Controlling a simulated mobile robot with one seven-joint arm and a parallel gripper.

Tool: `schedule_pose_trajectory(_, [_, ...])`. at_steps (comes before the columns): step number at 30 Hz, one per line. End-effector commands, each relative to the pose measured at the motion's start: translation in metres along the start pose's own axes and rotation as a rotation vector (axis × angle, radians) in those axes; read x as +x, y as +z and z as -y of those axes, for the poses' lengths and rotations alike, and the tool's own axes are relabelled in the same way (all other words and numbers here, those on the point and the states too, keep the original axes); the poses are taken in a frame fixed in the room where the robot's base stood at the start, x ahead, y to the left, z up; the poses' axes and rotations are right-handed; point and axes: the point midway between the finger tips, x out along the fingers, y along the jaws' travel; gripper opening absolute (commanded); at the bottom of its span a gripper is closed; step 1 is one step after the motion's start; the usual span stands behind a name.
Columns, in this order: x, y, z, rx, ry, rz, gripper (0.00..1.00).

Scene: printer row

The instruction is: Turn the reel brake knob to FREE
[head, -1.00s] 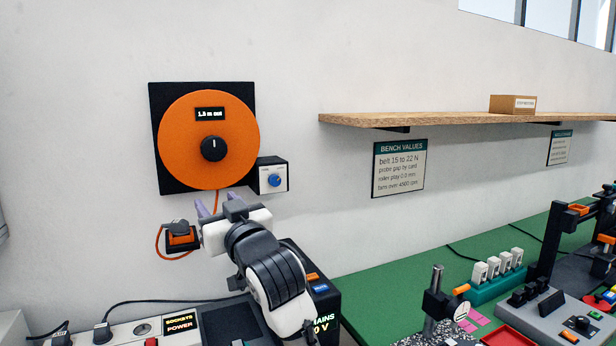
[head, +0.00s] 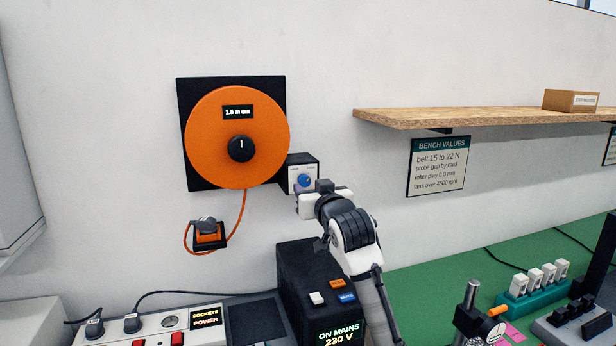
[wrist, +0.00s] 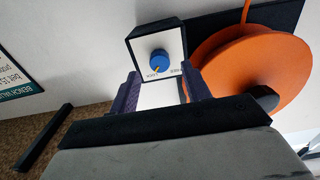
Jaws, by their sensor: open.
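The reel brake knob (head: 304,180) is a small blue knob on a white-faced dark box (head: 302,168) at the lower right of the orange reel (head: 210,135). In the wrist view the blue knob (wrist: 160,62) shows whole, its yellow pointer towards the LOCK lettering; the other label is FREE, seen upside down. My gripper (wrist: 160,88) is open and empty, its two dark fingers short of the knob and to either side of it in the picture. In the head view my gripper (head: 306,195) is just below the box, its fingertips partly hidden.
The reel's black hub (head: 240,148) and a plug on an orange cord (head: 207,232) are left of my arm. A shelf (head: 470,118) and bench values sign (head: 438,165) are at right. A black mains box (head: 305,270) stands below.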

Motion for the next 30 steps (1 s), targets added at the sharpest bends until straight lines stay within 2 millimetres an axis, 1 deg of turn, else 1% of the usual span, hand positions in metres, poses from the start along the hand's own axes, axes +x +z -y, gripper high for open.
schedule_pose_trajectory(1, [0.009,-0.003,0.0,0.0,0.001,0.002,0.48])
schedule_pose_trajectory(3, [0.018,-0.003,0.0,0.0,0.001,0.002,0.48])
schedule_pose_trajectory(7, [0.029,-0.002,0.0,0.0,0.0,0.0,0.48])
schedule_pose_trajectory(11, [0.034,0.0,0.0,-0.001,0.001,0.0,0.48])
schedule_pose_trajectory(17, [0.034,0.001,0.0,0.0,0.001,0.0,0.48])
schedule_pose_trajectory(18, [0.034,0.001,0.0,0.0,0.001,0.0,0.46])
schedule_pose_trajectory(28, [0.034,0.001,0.0,0.0,0.001,0.0,0.03])
schedule_pose_trajectory(30, [0.034,0.001,0.0,-0.001,0.001,0.0,0.03])
